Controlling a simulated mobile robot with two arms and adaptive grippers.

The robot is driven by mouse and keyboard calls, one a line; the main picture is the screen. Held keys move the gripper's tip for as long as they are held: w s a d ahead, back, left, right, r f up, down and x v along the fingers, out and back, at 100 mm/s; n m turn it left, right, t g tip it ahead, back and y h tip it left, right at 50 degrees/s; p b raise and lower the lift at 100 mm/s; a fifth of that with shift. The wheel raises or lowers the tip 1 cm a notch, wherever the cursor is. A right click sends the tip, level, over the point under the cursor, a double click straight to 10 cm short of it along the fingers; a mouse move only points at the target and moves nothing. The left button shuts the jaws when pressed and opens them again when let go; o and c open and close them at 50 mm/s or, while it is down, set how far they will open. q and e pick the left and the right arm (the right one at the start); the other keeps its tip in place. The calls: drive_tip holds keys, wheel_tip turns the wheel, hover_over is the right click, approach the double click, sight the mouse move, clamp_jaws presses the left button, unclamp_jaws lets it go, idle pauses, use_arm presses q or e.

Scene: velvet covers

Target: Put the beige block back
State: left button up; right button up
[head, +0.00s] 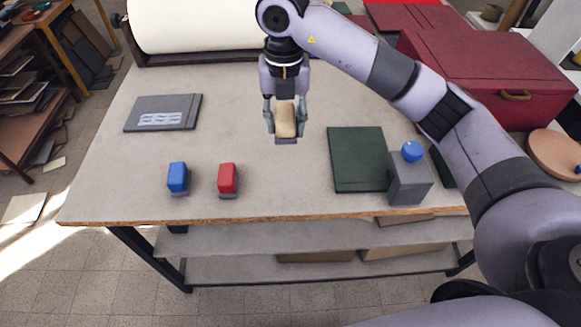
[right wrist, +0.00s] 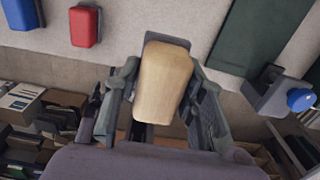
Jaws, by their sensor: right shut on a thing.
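The beige block (head: 286,122) is between the fingers of my right gripper (head: 286,115) in the head view, over the middle of the table. My right gripper is shut on it. A dark grey base shows at the block's lower end. In the right wrist view the beige block (right wrist: 163,80) fills the space between the fingertips (right wrist: 160,95). A blue block (head: 178,178) and a red block (head: 228,179) stand side by side near the table's front edge, left of the gripper. My left gripper is not in view.
A dark green board (head: 357,160) lies right of the gripper, beside a grey box with a blue ball (head: 412,151). A grey folder (head: 162,113) lies at the left. A large white roll (head: 195,25) and a dark red chest (head: 490,65) stand behind. The table (head: 290,190) is bare right of the red block.

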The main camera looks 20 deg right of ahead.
wheel_tip(320, 180, down, 5)
drive_tip(key=p, duration=0.2)
hover_over(286, 178)
wheel_tip(286, 178, down, 7)
drive_tip(key=shift+f, duration=0.15)
wheel_tip(286, 178, down, 3)
drive_tip(key=shift+s+f+p, duration=0.1)
drive_tip(key=shift+f+p, duration=0.1)
drive_tip(key=shift+p, duration=0.1)
drive_tip(key=shift+f, duration=0.5)
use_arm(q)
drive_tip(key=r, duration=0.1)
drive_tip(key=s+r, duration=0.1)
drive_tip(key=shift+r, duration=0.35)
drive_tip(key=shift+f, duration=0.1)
use_arm(e)
drive_tip(key=shift+f, duration=0.1)
